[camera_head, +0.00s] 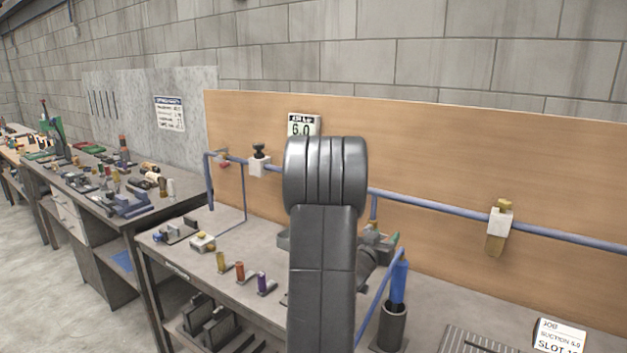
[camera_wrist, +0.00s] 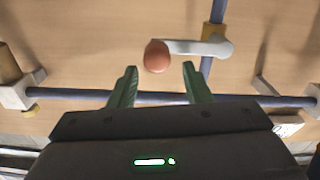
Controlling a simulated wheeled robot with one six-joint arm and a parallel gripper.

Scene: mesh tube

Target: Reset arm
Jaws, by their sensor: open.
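My gripper (camera_wrist: 160,67) is open in the wrist view, its two green fingers spread apart with nothing clamped between them. A reddish-brown round knob (camera_wrist: 157,56) on a pale lever (camera_wrist: 195,47) shows between and just beyond the fingertips. Gaps show on both sides of the knob; I cannot tell how far off it is. The lever joins a brass-coloured fitting (camera_wrist: 214,36) on a blue pipe. In the head view my dark arm (camera_head: 322,250) stands upright in the middle and hides part of the bench and pipe behind it; my gripper cannot be clearly made out there.
A blue pipe line (camera_head: 430,204) with valves runs along the wooden board (camera_head: 450,140). The bench (camera_head: 180,250) holds small coloured fittings, a blue-handled tool (camera_head: 399,283) in a dark holder, and a job card (camera_head: 560,337). Another cluttered bench stands at left; the floor there is clear.

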